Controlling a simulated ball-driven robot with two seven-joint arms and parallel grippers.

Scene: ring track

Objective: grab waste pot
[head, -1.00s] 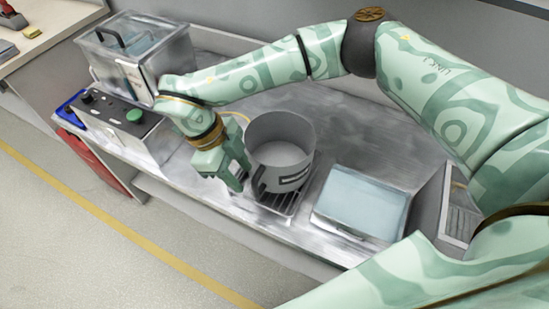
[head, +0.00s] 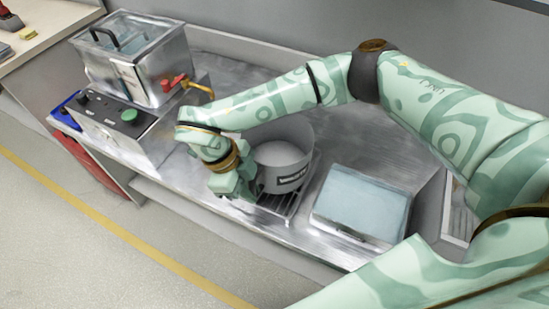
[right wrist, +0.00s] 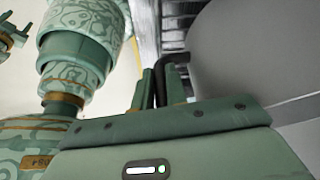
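The waste pot (head: 282,153) is a round grey open pot with a dark label on its side. It stands upright on a slatted grate in the bench, and its wall also shows at the right of the right wrist view (right wrist: 245,50). My right gripper (head: 250,187) is at the pot's left front side. In the right wrist view its two fingers (right wrist: 161,88) stand close on both sides of the pot's black handle (right wrist: 161,78), with almost no gap. A small green pronged part at the upper left edge looks like my left gripper (right wrist: 12,38); it is cut off.
A clear-walled tank (head: 140,62) with a red-handled tap (head: 172,84) stands at the back left. A control box (head: 115,118) with a green button is before it. A blue-grey lidded basin (head: 362,203) lies right of the pot. The back bench is clear.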

